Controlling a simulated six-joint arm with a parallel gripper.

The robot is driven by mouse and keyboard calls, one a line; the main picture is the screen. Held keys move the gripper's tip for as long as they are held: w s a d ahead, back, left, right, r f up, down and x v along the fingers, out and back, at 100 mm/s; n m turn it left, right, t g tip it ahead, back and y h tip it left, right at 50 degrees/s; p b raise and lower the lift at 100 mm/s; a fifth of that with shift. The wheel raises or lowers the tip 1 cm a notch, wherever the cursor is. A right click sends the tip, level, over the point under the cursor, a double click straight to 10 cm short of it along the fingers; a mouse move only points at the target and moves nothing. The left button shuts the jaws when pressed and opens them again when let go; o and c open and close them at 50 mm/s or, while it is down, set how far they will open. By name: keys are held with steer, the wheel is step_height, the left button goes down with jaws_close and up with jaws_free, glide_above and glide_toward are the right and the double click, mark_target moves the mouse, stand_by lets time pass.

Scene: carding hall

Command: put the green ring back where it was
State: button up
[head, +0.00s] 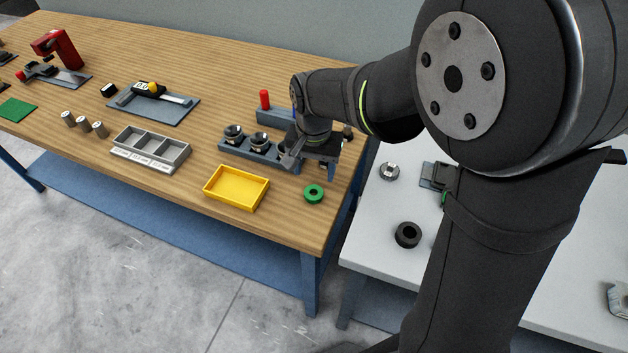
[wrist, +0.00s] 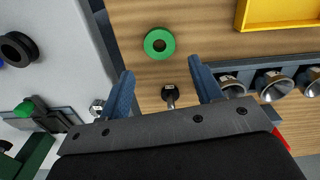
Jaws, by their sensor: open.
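The green ring (head: 314,202) lies flat on the wooden bench near its right front corner, to the right of the yellow tray (head: 226,202). In the wrist view the green ring (wrist: 148,43) lies on bare wood, just beyond the fingertips and apart from them. My gripper (head: 306,164) is open and empty above the bench, behind the ring and beside the blue-grey holder (head: 232,149). In the wrist view its two fingers (wrist: 160,68) stand wide apart. Between them, lower down, is a small black-topped piece with a metal stem (wrist: 168,92). No frame shows where the ring was before.
The holder carries metal cups (wrist: 272,87). A red-topped block (head: 264,100) stands behind it. A grey compartment tray (head: 178,159) sits to the left. A separate white table (head: 375,235) on the right bears a black ring (head: 399,237) and metal parts. A gap separates the tables.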

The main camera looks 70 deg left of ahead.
step_height(320, 180, up, 5)
steer(key=shift+r, duration=0.1)
stand_by(0.4)
steer(key=shift+f, duration=4.15)
